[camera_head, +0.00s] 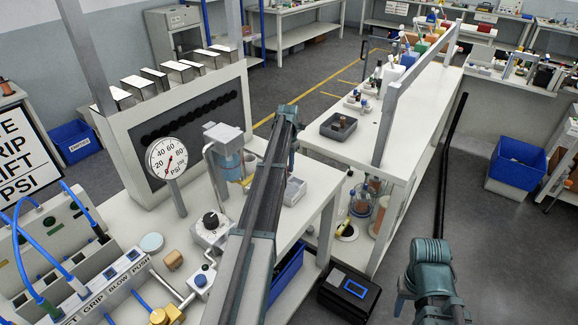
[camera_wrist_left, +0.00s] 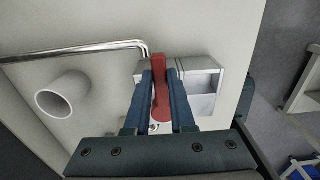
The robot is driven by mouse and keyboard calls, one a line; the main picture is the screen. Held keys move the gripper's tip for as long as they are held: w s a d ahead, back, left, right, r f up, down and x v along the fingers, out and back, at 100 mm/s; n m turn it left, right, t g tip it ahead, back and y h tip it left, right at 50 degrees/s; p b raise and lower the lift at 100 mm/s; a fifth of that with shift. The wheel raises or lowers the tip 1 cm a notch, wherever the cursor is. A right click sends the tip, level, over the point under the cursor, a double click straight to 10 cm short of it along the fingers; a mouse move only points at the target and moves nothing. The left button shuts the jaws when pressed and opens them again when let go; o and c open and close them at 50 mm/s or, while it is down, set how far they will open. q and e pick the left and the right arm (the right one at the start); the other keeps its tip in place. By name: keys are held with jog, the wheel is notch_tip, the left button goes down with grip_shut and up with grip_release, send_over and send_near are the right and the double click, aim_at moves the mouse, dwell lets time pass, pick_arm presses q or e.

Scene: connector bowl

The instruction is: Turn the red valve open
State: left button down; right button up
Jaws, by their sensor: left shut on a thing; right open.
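The red valve handle (camera_wrist_left: 161,88) shows in the left wrist view as a narrow upright bar between the blue fingers of my left gripper (camera_wrist_left: 158,76). The fingers are shut on it, one along each side. Its lower end lies between the fingers, above a small round fitting that is partly covered. A bent metal pipe (camera_wrist_left: 90,51) runs to a pale block beside the handle. In the head view my left arm crosses the bench and hides the valve and the left gripper. No fingers of my right gripper show there.
A pressure gauge (camera_head: 166,158) stands on the bench, its red needle pointing down-left. A white open box (camera_wrist_left: 204,84) sits just right of the handle. A short white tube (camera_wrist_left: 63,94) stands to the left.

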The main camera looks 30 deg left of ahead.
pick_arm(q)
jog(key=shift+a, duration=0.1)
dwell(0.3)
jog(key=c, duration=0.8)
grip_release()
jog(key=shift+o, duration=0.2)
jog(key=shift+r, duration=0.1)
notch_tip(320, 180, up, 14)
jog(key=p, duration=1.3)
jog(key=shift+p, duration=0.4)
jog(key=shift+f, duration=0.25)
